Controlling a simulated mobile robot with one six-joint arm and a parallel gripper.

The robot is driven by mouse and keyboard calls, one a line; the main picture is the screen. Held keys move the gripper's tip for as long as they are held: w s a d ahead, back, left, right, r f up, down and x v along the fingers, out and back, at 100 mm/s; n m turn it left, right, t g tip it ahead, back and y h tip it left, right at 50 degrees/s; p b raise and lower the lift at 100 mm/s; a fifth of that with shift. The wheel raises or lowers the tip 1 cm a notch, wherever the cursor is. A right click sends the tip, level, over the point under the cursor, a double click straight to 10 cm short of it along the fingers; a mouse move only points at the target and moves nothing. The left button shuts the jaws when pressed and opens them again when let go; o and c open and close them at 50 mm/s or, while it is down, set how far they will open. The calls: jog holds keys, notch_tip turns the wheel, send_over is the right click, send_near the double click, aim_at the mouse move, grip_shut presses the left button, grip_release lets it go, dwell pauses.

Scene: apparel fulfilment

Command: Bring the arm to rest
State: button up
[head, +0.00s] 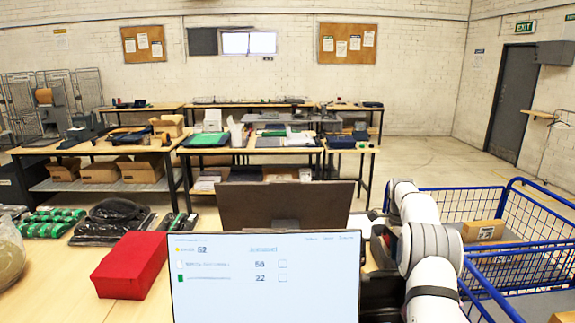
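My arm (431,245) shows at the right of the head view as white links with grey joint bands. It is folded, rising from the bottom edge beside the monitor and bending back at the top. A dark part just left of its links may be my gripper, partly hidden by the monitor. Its fingers cannot be made out, so I cannot tell whether it is open or shut or holds anything.
A red box (130,264), green packs (50,224) and dark bagged garments (112,218) lie on the left table. Blue wire carts (500,255) holding cartons stand close right of my arm.

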jog(key=shift+a+r+n, duration=0.3)
jog(key=shift+a+r, duration=0.2)
jog(key=shift+r, duration=0.1)
jog(key=s+a+r+n+t+b, duration=0.1)
jog(key=s+a+r+n, duration=0.35)
jog(key=s+r, duration=0.3)
jog(key=s+a+r+n+t+b, duration=0.1)
jog(key=s+a+r+n+t, duration=0.1)
jog(key=s+a+r+n, duration=0.5)
jog(key=s+a+f+n+t, duration=0.1)
jog(key=s+a+f+n, duration=0.1)
jog(key=s, duration=1.1)
jog(key=s+a+f+n+t+b, duration=0.1)
jog(key=s+a+f+n, duration=0.2)
jog(key=s, duration=1.1)
jog(key=shift+a+f+t, duration=0.3)
jog(key=shift+a+f, duration=0.35)
jog(key=shift+f, duration=0.25)
